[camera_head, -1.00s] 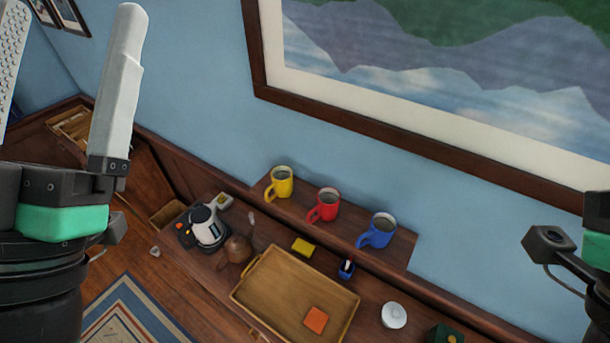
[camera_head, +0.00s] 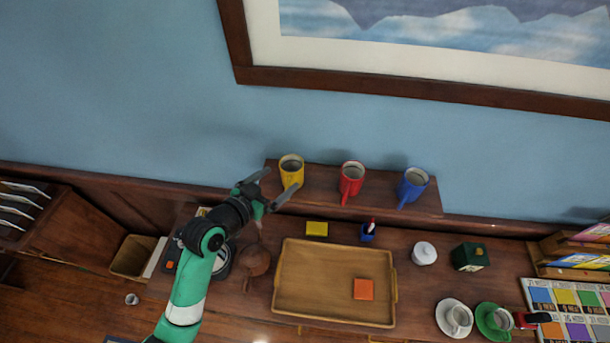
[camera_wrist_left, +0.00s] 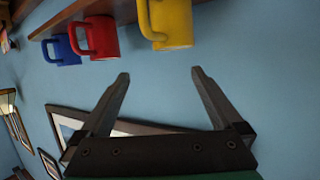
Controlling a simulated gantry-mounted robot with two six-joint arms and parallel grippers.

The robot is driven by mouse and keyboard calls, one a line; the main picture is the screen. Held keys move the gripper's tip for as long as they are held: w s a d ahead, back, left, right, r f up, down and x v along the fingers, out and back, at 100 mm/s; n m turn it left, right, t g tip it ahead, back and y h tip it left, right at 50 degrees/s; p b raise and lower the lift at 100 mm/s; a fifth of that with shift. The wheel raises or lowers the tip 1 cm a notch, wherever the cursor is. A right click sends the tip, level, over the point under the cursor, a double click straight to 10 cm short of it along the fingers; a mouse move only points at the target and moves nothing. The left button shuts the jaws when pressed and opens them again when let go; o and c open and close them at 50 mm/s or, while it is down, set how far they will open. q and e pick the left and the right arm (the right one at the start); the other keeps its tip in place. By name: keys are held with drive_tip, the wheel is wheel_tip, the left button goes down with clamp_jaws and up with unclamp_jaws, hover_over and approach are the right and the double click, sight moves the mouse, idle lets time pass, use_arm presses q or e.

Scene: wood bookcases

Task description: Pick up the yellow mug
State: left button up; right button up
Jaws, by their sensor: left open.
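The yellow mug (camera_head: 291,172) stands upright on a raised wooden shelf (camera_head: 322,185) against the blue wall, at the left of a row of mugs. My left gripper (camera_head: 281,180) is open and empty, at the yellow mug's near left side. In the head view one finger is left of the mug and the other is at its lower right. In the left wrist view the yellow mug (camera_wrist_left: 175,22) shows beyond the open fingertips (camera_wrist_left: 160,73), with a visible gap. Its handle shows on its left there. My right gripper is not in view.
A red mug (camera_head: 352,178) and a blue mug (camera_head: 413,185) stand right of the yellow mug on the shelf. Below are a wooden tray (camera_head: 335,317), a brown teapot (camera_head: 256,262), a yellow block (camera_head: 317,229) and a white lidded pot (camera_head: 424,254). The wall rises behind the shelf.

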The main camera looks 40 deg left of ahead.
sight(285, 174)
use_arm(q)
drive_tip(key=shift+n+g+y, duration=0.3)
drive_tip(key=shift+n+y, duration=0.1)
drive_tip(key=shift+y, duration=0.1)
drive_tip(key=f+b, duration=0.1)
drive_tip(key=a+f+b, duration=0.1)
drive_tip(key=f, duration=0.1)
drive_tip(key=w+a+f+b, duration=0.1)
drive_tip(key=shift+w+a+f, duration=0.1)
drive_tip(key=shift+a+f, duration=0.05)
drive_tip(key=shift+f, duration=0.1)
drive_tip(key=shift+w+a+f, duration=0.1)
drive_tip(key=shift+w, duration=0.5)
drive_tip(key=shift+w+a+f, duration=0.1)
drive_tip(key=shift+w, duration=0.45)
drive_tip(key=shift+x, duration=2.9)
drive_tip(key=shift+d+r, duration=0.1)
drive_tip(key=c, duration=1.4)
